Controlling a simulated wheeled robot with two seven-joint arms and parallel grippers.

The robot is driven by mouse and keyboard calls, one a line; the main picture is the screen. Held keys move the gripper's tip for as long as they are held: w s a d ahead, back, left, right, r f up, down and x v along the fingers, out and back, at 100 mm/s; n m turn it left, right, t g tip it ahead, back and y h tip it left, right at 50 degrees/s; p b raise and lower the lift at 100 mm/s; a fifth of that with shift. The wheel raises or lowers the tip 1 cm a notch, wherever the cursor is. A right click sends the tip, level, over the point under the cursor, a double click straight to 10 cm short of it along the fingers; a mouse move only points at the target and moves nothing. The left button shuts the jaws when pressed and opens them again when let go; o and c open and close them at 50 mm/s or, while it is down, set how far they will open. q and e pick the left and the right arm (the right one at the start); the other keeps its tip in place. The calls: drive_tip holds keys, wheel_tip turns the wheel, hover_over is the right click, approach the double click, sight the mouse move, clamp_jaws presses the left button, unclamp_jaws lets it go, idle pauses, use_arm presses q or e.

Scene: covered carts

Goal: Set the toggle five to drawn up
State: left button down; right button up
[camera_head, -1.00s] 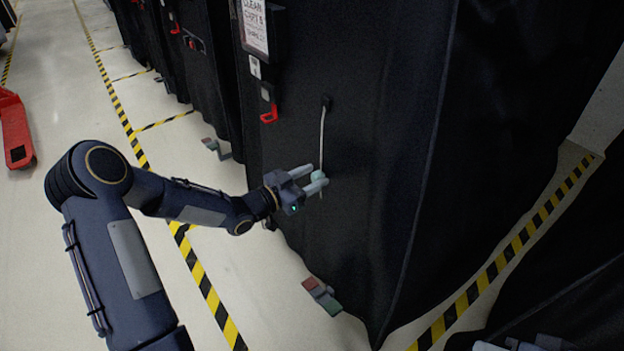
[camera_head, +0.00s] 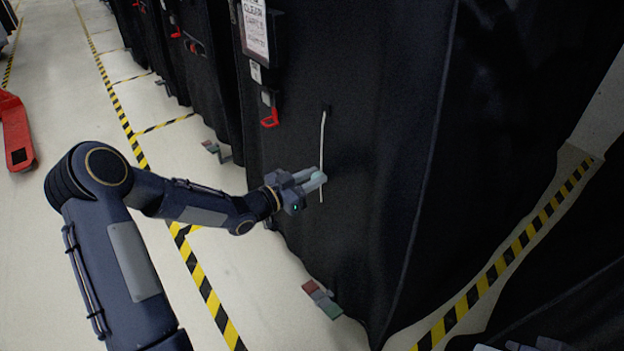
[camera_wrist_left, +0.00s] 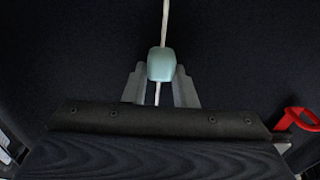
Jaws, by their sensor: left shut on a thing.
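The toggle (camera_wrist_left: 162,64) is a small pale green piece on a white cord (camera_head: 323,135) that hangs down the front of a black covered cart (camera_head: 370,200). The cord starts at a small dark fixing near the cover's upper middle. My left gripper (camera_head: 317,179) is shut on the toggle, low on the cord. In the left wrist view the toggle sits between the two grey fingers (camera_wrist_left: 160,88), with the cord running above and below it. In the head view the fingers hide most of the toggle.
A red hook-shaped handle (camera_head: 270,118) and a sign (camera_head: 256,27) are on the cart's left side. A caster pedal (camera_head: 322,299) sticks out at the cart's foot. More covered carts stand behind. A red pallet jack (camera_head: 16,130) is at far left. The striped aisle floor is clear.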

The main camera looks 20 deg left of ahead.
sight(325, 139)
use_arm(q)
wheel_tip(325, 139, up, 10)
drive_tip(key=p, duration=0.5)
drive_tip(key=shift+r, duration=0.15)
drive_tip(key=c, duration=1.2)
unclamp_jaws()
drive_tip(key=shift+o, duration=0.2)
drive_tip(key=shift+s, duration=0.1)
drive_tip(key=p+v, duration=0.1)
drive_tip(key=v, duration=0.6)
drive_tip(key=shift+s+a, duration=0.25)
